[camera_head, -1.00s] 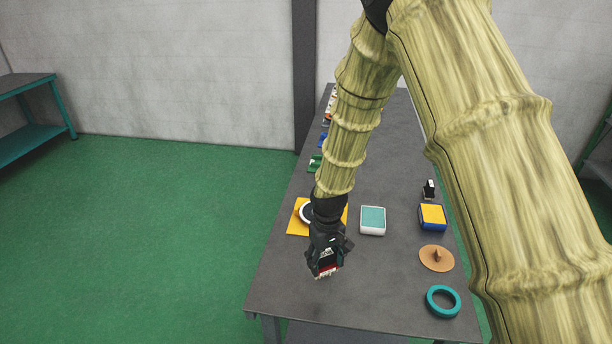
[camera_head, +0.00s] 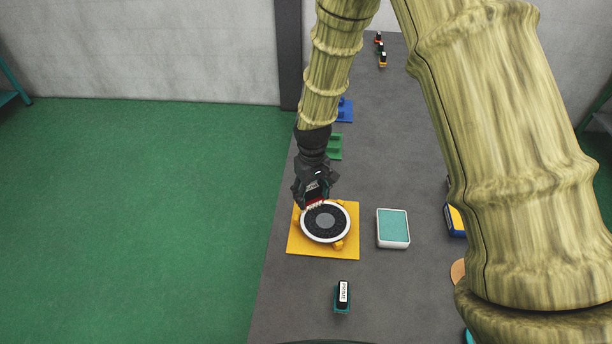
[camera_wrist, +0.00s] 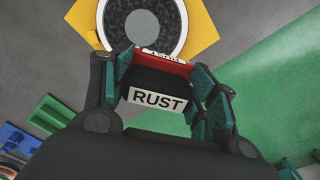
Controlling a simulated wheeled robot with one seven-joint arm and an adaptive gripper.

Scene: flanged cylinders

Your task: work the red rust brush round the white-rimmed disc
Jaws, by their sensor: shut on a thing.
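The white-rimmed disc (camera_head: 325,221) has a dark speckled face and a grey centre. It sits on a yellow square plate (camera_head: 310,250) with small yellow knobs at its edge. My gripper (camera_head: 314,203) is shut on the red rust brush (camera_head: 317,203), over the disc's far left rim. In the wrist view the brush (camera_wrist: 158,98) shows a black body, a white RUST label and a red edge between the fingers. The disc (camera_wrist: 141,22) lies just beyond it there. I cannot tell whether the bristles touch the rim.
A white-cased teal pad (camera_head: 392,228) stands right of the plate. A small labelled black and teal block (camera_head: 343,296) stands in front. Green (camera_head: 335,146) and blue (camera_head: 345,109) holders lie behind. A blue and yellow pad (camera_head: 455,220) is partly hidden by my arm.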

